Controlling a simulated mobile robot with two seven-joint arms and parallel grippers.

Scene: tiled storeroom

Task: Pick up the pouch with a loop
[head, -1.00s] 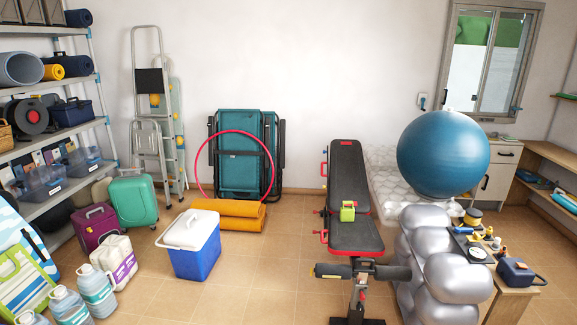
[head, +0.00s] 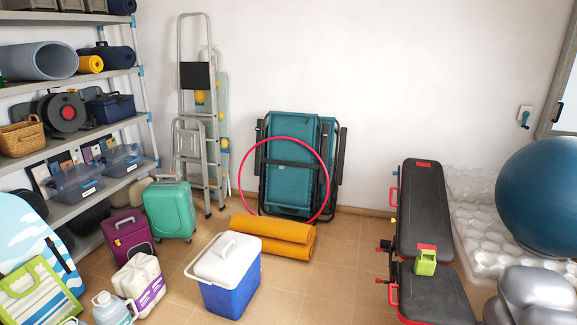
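A small lime-green item (head: 425,262) with what looks like a loop on top rests on the seat of the black weight bench (head: 437,292), at the lower right of the head view. It is too small to tell for sure whether it is the pouch. No other pouch with a loop can be made out. Neither of my grippers shows in the head view.
A blue cooler with a white lid (head: 229,272), orange rolled mats (head: 272,236) and a white jug (head: 139,281) stand on the floor. A large blue ball (head: 548,195) and silver cushions (head: 540,298) are at right. Tiled floor (head: 335,280) between cooler and bench is free.

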